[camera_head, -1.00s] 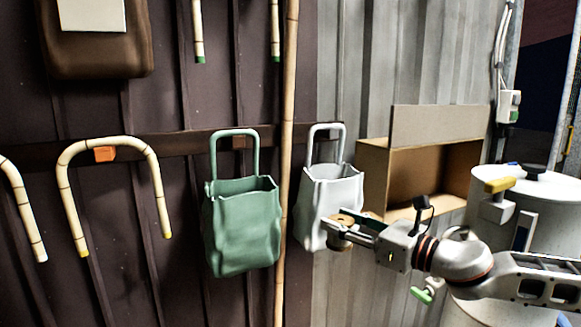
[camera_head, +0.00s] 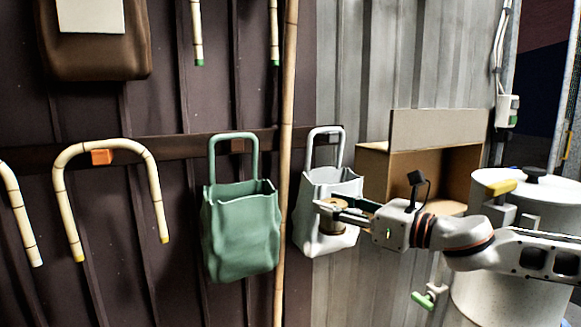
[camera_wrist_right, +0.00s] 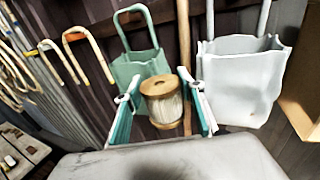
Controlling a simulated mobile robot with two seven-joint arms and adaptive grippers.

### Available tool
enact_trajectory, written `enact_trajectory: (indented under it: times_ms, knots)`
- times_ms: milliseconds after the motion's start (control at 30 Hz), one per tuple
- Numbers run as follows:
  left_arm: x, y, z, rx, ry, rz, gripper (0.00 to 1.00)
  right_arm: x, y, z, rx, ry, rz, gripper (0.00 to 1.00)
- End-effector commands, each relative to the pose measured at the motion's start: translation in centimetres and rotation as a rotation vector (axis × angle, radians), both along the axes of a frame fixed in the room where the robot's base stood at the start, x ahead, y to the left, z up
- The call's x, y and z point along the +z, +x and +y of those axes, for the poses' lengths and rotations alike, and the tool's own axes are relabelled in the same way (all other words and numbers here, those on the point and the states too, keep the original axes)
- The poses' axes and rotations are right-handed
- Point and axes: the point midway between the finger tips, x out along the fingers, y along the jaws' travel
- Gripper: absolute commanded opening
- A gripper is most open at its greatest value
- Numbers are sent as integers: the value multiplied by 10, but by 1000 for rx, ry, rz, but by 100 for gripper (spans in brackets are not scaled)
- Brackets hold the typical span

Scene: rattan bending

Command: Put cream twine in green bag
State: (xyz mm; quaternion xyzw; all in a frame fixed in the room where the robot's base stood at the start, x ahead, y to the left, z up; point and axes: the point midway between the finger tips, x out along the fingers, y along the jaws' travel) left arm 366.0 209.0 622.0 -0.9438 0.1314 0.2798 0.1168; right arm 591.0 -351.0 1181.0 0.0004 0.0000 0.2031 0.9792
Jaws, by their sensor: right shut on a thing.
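The green bag (camera_head: 241,232) hangs by its handle from a dark rail on the wall, its top open. My right gripper (camera_head: 335,210) is in front of the white bag (camera_head: 311,232), to the right of the green bag. It is shut on the cream twine, a spool with tan wooden ends. In the right wrist view the twine (camera_wrist_right: 163,105) sits between the two green-lined fingers, and the green bag (camera_wrist_right: 137,72) hangs behind it, a little to the left. My left gripper is not in view.
A bamboo pole (camera_head: 286,150) stands between the two bags. A cardboard box (camera_head: 436,135) and a white drum (camera_head: 500,290) are at the right. Bent rattan canes (camera_head: 152,180) hang left of the green bag.

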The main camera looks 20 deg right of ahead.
Motion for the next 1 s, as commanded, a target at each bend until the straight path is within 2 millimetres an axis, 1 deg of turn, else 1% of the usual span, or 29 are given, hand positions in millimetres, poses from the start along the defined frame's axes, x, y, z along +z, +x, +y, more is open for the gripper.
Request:
enact_trajectory:
  times_ms: [33,500,667,767,900,1000]
  knots:
    - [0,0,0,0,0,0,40,3,0,0,1,-1,-5,16]
    - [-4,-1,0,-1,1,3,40,14,2,6,17,-8,-1,16]
    - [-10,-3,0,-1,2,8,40,26,5,16,37,-14,-1,16]
    - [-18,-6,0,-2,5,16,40,43,7,32,64,-16,-1,16]
    - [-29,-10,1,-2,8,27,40,68,7,63,110,-12,3,16]
    - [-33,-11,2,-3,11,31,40,81,6,83,132,-9,3,16]
